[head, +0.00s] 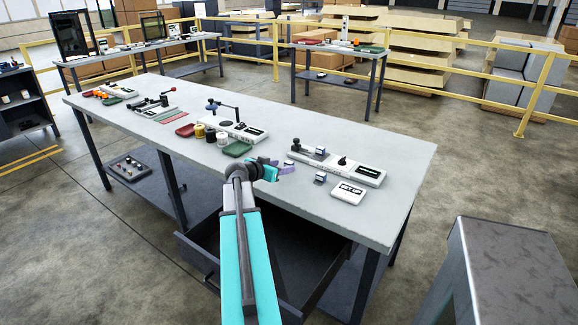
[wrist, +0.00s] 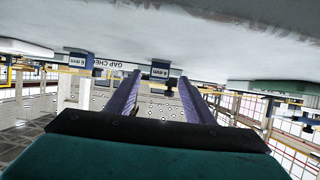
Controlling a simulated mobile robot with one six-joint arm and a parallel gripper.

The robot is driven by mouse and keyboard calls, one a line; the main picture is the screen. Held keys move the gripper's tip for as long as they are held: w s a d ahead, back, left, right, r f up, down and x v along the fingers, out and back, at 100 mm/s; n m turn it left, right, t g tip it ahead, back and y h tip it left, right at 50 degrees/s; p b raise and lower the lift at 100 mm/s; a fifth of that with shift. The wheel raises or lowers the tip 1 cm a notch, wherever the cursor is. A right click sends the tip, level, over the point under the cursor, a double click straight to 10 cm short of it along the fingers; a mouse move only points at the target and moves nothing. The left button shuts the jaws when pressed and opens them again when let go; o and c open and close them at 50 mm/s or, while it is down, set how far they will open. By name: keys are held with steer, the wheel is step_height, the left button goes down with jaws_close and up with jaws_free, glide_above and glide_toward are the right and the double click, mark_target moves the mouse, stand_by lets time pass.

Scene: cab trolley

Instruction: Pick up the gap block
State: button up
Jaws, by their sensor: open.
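Two small blue-and-white blocks could be the gap block; I cannot tell which is meant. One block (head: 320,178) stands loose on the table in front of the white gap-check fixture (head: 365,172). The other block (head: 320,151) is at the fixture's left end. My gripper (head: 286,168) is open and empty, low over the table's front edge, left of both blocks. In the upside-down wrist view, one labelled block (wrist: 160,69) shows between the purple fingers, beyond their tips. Another labelled block (wrist: 80,60) shows outside them, left of the GAP CHECK lettering.
A green tray (head: 237,149) and several small pots (head: 210,135) lie left of my gripper. An open drawer (head: 300,255) sticks out below the table front. A grey metal stand (head: 515,265) is at right.

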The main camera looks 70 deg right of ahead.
mark_target(287, 165)
steer(key=shift+p+x, duration=0.55)
steer(key=shift+x, duration=1.45)
steer(key=shift+s, duration=0.1)
steer(key=c, duration=1.2)
steer(key=shift+o, duration=0.2)
steer(key=shift+r, duration=0.15)
